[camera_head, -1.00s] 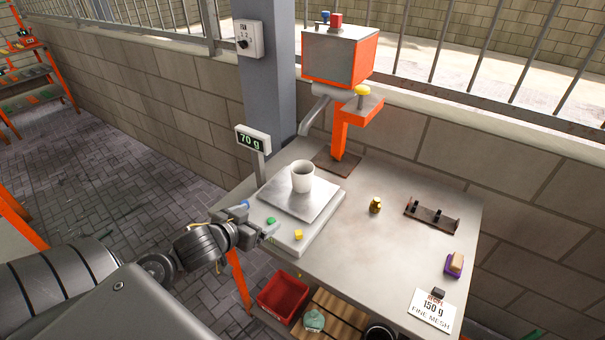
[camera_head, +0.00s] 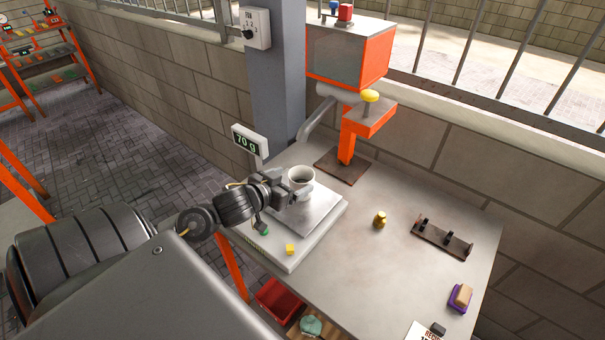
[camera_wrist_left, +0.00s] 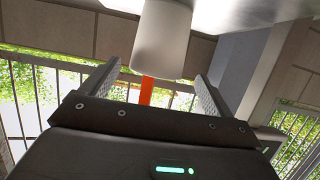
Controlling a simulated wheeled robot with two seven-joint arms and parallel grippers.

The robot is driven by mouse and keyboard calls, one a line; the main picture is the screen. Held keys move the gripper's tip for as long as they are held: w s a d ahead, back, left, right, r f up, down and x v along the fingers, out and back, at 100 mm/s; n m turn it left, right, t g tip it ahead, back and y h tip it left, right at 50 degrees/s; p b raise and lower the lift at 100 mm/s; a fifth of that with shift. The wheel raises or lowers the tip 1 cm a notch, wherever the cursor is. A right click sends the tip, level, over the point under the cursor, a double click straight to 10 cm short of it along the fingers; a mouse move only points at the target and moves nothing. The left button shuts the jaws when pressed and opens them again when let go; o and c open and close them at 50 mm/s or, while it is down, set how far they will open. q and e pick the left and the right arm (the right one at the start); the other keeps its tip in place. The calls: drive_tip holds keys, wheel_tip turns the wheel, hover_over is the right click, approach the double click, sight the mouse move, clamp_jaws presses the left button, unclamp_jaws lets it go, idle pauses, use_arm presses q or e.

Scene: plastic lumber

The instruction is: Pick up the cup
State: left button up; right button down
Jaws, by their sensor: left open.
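The white cup (camera_head: 301,177) stands upright on the metal plate of the scale (camera_head: 318,215). The scale's display (camera_head: 249,141) reads 70 g. My left gripper (camera_head: 290,192) is at the near left side of the cup, with its fingers partly in front of the cup's lower part. In the left wrist view the cup (camera_wrist_left: 162,38) shows upside down, ahead of and between the two spread fingers (camera_wrist_left: 157,88). The gripper is open, and I cannot tell whether a finger touches the cup. My right gripper is not in view.
An orange dispenser (camera_head: 368,122) with a yellow knob stands behind the scale. A brass weight (camera_head: 380,219), a dark rack (camera_head: 441,238) and a sponge on a purple holder (camera_head: 460,297) are on the table to the right. A yellow button (camera_head: 290,249) is on the scale's front.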

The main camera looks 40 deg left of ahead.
sight(308, 173)
use_arm(q)
drive_tip(key=shift+w+f, duration=0.25)
drive_tip(key=shift+w, duration=0.65)
drive_tip(key=p+x, duration=0.1)
drive_tip(key=x, duration=0.3)
drive_tip(key=shift+w+d+f, duration=0.1)
drive_tip(key=shift+w+d, duration=0.1)
drive_tip(key=shift+w, duration=0.1)
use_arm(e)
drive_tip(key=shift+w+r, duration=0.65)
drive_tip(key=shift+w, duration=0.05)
use_arm(q)
drive_tip(key=shift+s, duration=0.1)
drive_tip(key=c, duration=1.2)
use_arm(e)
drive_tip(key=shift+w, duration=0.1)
